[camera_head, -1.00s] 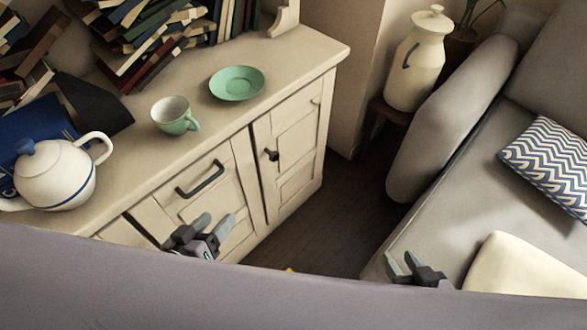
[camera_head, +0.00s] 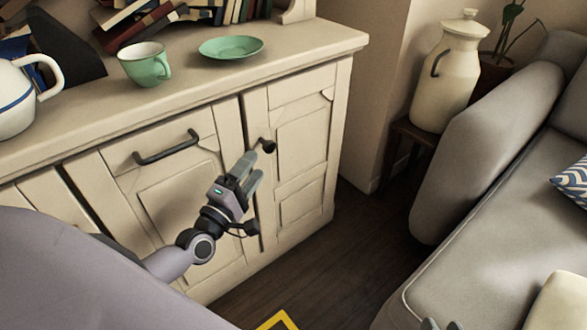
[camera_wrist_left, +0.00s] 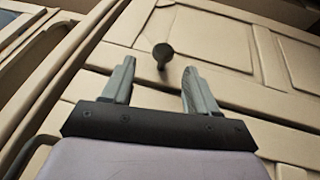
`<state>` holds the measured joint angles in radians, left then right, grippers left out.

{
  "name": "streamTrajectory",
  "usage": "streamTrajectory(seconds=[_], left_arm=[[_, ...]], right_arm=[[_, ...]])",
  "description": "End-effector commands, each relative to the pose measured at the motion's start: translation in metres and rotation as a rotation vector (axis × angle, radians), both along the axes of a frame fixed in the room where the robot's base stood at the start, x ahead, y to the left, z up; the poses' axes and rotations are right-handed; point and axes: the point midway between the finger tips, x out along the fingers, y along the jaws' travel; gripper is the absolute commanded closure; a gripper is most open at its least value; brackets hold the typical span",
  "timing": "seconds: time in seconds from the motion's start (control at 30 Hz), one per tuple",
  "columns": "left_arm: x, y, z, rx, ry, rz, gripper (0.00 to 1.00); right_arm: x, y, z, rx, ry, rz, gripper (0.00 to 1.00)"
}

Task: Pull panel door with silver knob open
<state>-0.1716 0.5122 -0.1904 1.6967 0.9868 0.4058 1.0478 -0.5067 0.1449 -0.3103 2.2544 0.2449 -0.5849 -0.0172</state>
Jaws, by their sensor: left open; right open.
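The panel door (camera_head: 298,150) is the right door of the cream cabinet and looks shut. Its small round knob (camera_head: 267,145) looks dark rather than silver and sits near the door's left edge. My left gripper (camera_head: 250,170) is open and empty in front of the cabinet, its fingertips just below the knob in the head view. In the left wrist view the knob (camera_wrist_left: 163,50) appears beyond and between the two spread fingertips (camera_wrist_left: 160,66), not gripped. Only the tips of my right gripper (camera_head: 440,324) show at the bottom edge, far from the door.
A drawer front with a dark bar handle (camera_head: 167,148) is left of the door. A green cup (camera_head: 146,66) and saucer (camera_head: 231,48) stand on the cabinet top. A grey sofa (camera_head: 490,210) stands right, with open dark floor (camera_head: 340,240) between.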

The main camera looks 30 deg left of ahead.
Motion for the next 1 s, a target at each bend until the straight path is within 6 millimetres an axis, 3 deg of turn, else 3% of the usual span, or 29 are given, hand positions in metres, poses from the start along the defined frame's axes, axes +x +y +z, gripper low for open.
streamTrajectory(seconds=[0.03,0.2,0.37,0.73,1.0], left_arm=[[0.003,0.006,-0.009,-0.031,-0.015,0.007,0.41],[0.008,0.015,-0.007,-0.092,-0.039,0.018,0.41],[0.019,0.016,-0.003,-0.099,-0.042,0.02,0.41],[0.064,0.015,0.007,-0.096,-0.04,0.019,0.41],[0.076,0.015,0.011,-0.095,-0.037,0.019,0.41]], right_arm=[[0.0,0.002,-0.01,0.006,-0.005,0.005,0.6],[0.0,0.005,-0.011,0.017,-0.008,0.014,0.6],[0.001,0.007,-0.01,0.026,-0.008,0.017,0.6],[0.002,0.013,-0.012,0.068,-0.006,0.031,0.6],[0.002,0.015,-0.012,0.083,-0.004,0.036,0.6]])
